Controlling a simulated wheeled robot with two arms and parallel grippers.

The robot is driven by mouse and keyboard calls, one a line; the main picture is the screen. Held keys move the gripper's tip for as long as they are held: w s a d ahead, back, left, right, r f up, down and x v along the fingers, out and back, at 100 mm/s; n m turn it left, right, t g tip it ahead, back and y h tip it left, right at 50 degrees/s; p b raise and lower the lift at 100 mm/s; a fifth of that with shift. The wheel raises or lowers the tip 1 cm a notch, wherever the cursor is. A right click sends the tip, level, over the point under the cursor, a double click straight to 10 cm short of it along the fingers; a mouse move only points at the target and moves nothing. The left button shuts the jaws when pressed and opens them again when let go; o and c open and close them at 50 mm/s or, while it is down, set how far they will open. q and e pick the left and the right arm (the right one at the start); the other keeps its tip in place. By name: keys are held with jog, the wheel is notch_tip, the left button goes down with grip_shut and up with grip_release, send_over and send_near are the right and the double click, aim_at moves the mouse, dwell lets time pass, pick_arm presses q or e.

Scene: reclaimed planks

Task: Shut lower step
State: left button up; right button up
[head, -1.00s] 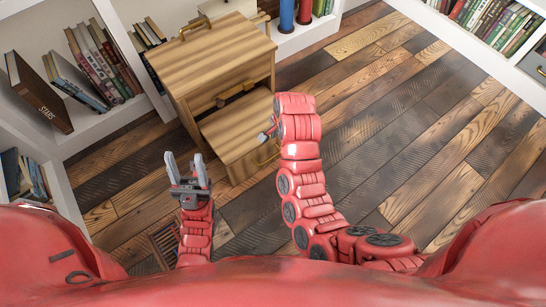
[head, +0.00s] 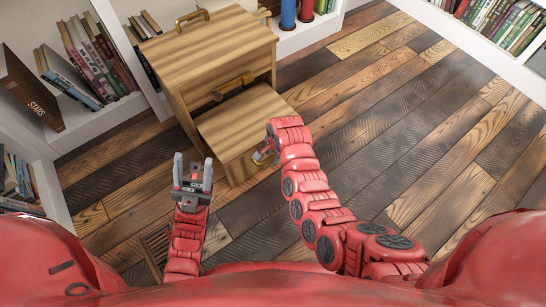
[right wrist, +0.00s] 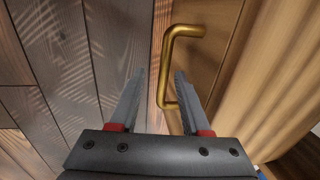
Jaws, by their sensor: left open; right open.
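The wooden step unit has its lower step (head: 243,118) slid out from beneath the taller upper body (head: 215,50). In the right wrist view, a brass bar handle (right wrist: 169,70) stands on a wooden front panel (right wrist: 212,45). My right gripper (head: 265,157) is at the front of the lower step and hides part of that front in the head view. Its jaws (right wrist: 158,90) are open and empty, with the handle's lower end seen between the fingertips, near the right finger. I cannot tell whether they touch. My left gripper (head: 193,165) is open and empty, left of the step.
White bookshelves (head: 90,130) stand at the left, and another shelf (head: 500,50) at upper right. The plank floor (head: 400,130) is clear on the right.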

grip_shut()
dwell(0.3)
dwell(1.2)
